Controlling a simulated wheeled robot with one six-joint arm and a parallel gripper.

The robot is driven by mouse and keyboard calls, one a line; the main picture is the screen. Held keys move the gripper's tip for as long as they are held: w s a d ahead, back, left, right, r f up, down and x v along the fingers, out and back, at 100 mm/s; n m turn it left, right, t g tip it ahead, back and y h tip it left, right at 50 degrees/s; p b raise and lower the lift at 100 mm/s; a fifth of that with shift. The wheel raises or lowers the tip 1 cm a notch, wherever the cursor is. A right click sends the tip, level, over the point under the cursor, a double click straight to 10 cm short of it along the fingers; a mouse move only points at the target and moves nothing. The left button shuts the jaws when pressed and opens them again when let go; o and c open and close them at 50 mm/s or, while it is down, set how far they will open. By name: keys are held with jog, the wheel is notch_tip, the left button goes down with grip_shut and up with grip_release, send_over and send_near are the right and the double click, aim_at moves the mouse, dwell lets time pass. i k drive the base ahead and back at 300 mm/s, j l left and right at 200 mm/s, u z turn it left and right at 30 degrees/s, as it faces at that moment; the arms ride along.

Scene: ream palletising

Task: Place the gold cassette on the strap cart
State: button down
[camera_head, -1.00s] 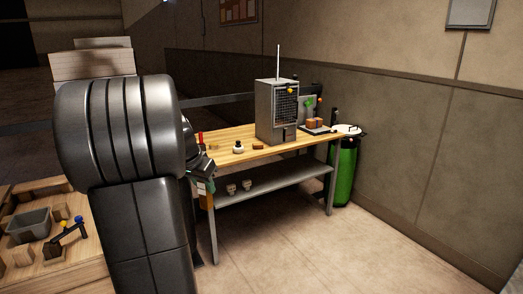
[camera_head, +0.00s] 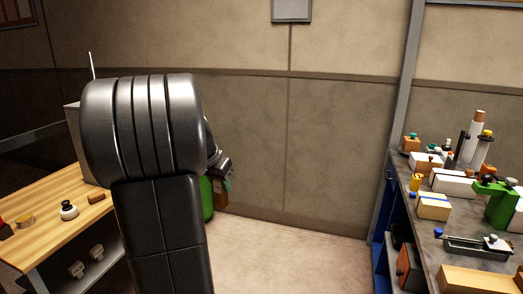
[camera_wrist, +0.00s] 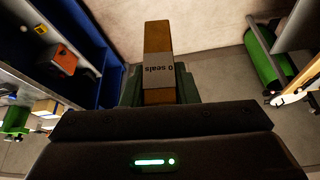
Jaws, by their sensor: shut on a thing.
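My gripper (camera_wrist: 158,85) is shut on a gold-brown block (camera_wrist: 157,38), which I take to be the gold cassette. The block carries a grey label that reads "0 seals" upside down in the wrist view. The green fingers stand on both sides of it, above the floor. In the head view, my gripper (camera_head: 227,182) shows right of my dark arm, with the block (camera_head: 221,197) hanging under it, partly hidden. I cannot make out a strap cart for sure in either view.
A wooden-topped bench (camera_head: 45,212) stands at left. A grey workbench (camera_head: 425,250) with blue sides, crowded with boxes and tools, stands at right. A green cylinder (camera_head: 206,198) is partly behind my arm; it also shows in the wrist view (camera_wrist: 266,62). Open floor (camera_head: 290,255) lies between the benches.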

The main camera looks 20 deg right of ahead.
aim_at(463, 206)
jog(key=i+l+z, duration=0.2)
jog(key=i+z, duration=0.55)
jog(key=i, duration=0.15)
jog(key=i+z, duration=0.75)
jog(key=i+j+z, duration=0.15)
jog(key=i+z, duration=0.2)
jog(key=i, duration=0.15)
jog(key=i+j+z, duration=0.2)
jog(key=i+z, duration=0.15)
jog(key=i+l+z, duration=0.1)
jog(key=i+z, duration=0.15)
jog(key=z, duration=0.15)
jog(key=i+z, duration=0.35)
jog(key=i+j+z, duration=0.1)
jog(key=z, duration=0.3)
jog(key=i, duration=0.1)
